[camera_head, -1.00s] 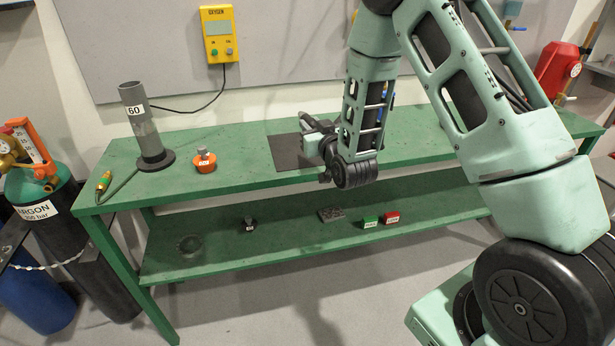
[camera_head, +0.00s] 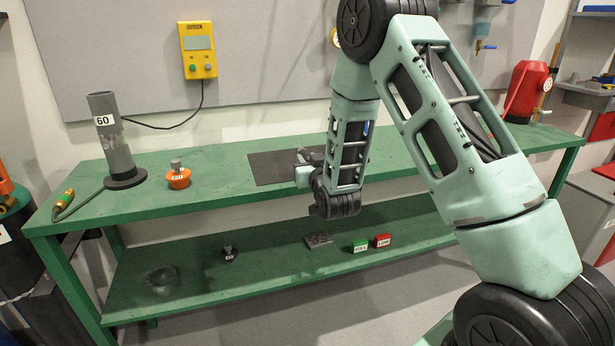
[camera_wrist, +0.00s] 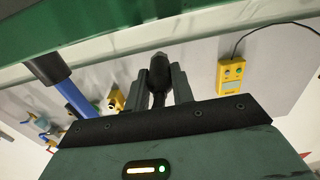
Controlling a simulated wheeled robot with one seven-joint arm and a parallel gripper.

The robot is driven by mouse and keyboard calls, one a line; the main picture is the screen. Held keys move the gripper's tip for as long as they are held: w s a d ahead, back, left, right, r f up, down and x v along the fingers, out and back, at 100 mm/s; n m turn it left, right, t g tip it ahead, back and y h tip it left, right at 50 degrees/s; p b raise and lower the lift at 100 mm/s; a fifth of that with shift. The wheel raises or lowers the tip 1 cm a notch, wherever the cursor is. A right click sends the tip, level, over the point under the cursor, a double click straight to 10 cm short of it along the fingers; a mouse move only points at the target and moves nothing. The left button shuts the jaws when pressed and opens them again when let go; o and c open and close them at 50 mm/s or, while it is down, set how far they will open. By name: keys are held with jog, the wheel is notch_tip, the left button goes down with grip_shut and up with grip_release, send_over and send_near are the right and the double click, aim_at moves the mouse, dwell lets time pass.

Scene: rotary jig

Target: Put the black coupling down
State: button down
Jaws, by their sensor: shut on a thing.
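My gripper (camera_wrist: 160,82) is shut on a dark piece, the black coupling (camera_wrist: 158,72), which shows between the two fingers in the wrist view with a greyish rounded end. In the head view my gripper (camera_head: 303,162) is at the right part of the dark mat (camera_head: 268,168) on the green bench. My own wrist hides much of it there, and the coupling is hard to make out. I cannot tell whether the coupling touches the mat.
On the bench top (camera_head: 225,178) stand a grey pipe (camera_head: 114,140) marked 60 and an orange piece (camera_head: 179,179). The lower shelf holds a small dark piece (camera_head: 229,254), a grey plate (camera_head: 318,240), and green (camera_head: 360,247) and red (camera_head: 382,240) blocks. A yellow oxygen box (camera_head: 198,50) hangs behind.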

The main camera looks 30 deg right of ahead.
jog(key=shift+f, duration=2.15)
jog(key=shift+f, duration=0.25)
jog(key=c, duration=1.2)
grip_release()
jog(key=shift+r, duration=0.1)
jog(key=shift+r, duration=0.1)
jog(key=shift+s+r, duration=0.1)
jog(key=shift+p+v, duration=1.15)
jog(key=shift+v, duration=4.8)
